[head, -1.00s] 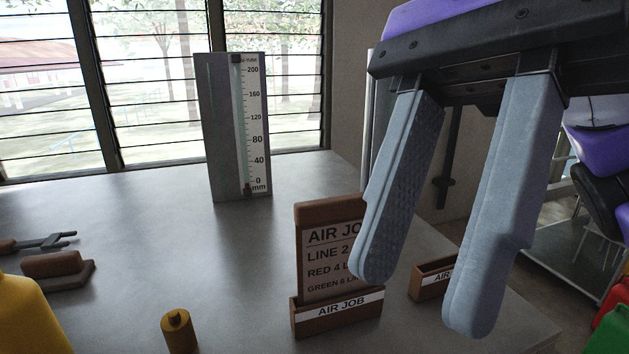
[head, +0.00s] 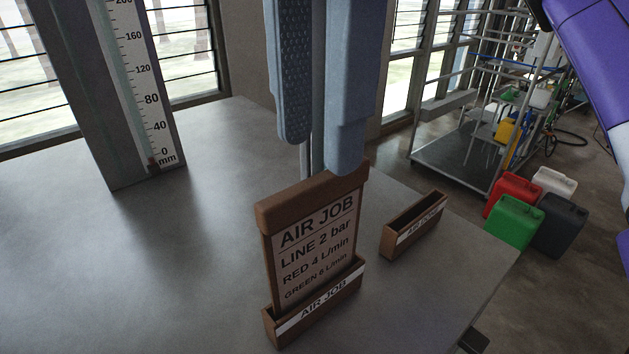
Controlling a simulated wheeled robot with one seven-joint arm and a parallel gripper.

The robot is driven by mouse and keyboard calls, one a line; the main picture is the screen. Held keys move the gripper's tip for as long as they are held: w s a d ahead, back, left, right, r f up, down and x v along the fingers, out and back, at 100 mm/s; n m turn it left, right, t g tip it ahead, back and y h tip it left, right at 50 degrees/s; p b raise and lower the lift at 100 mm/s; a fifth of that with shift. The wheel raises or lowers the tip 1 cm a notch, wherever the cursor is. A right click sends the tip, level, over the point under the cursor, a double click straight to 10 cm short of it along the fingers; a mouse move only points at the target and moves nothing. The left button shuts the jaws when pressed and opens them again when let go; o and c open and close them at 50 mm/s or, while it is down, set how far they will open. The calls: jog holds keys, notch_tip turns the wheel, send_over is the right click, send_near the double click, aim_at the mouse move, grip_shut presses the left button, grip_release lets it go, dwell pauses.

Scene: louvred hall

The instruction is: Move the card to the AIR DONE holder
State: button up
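The card (head: 313,246) is a brown-framed board reading AIR JOB, LINE 2 bar, RED 4 L/min, GREEN 6 L/min. It stands upright in a brown wooden holder labelled AIR JOB (head: 318,306). A second, smaller wooden holder (head: 414,226) stands behind it to the right; it is empty and its small label seems to read AIR DONE. My gripper (head: 318,160) hangs above and behind the card's top edge, its two grey-blue fingers parted with a gap between them. One fingertip overlaps the card's top edge in the picture; I cannot tell whether they touch.
A tall gauge with a millimetre scale (head: 140,90) stands at the left on the grey table (head: 190,270). The table's right edge runs just beyond the holders. Red (head: 512,192) and green (head: 515,222) cans and a metal trolley (head: 455,160) stand on the floor beyond.

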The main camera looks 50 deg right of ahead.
aim_at(319, 178)
jog(key=shift+f+b, duration=1.8)
jog(key=shift+f, duration=1.05)
jog(key=shift+s, duration=0.1)
grip_shut()
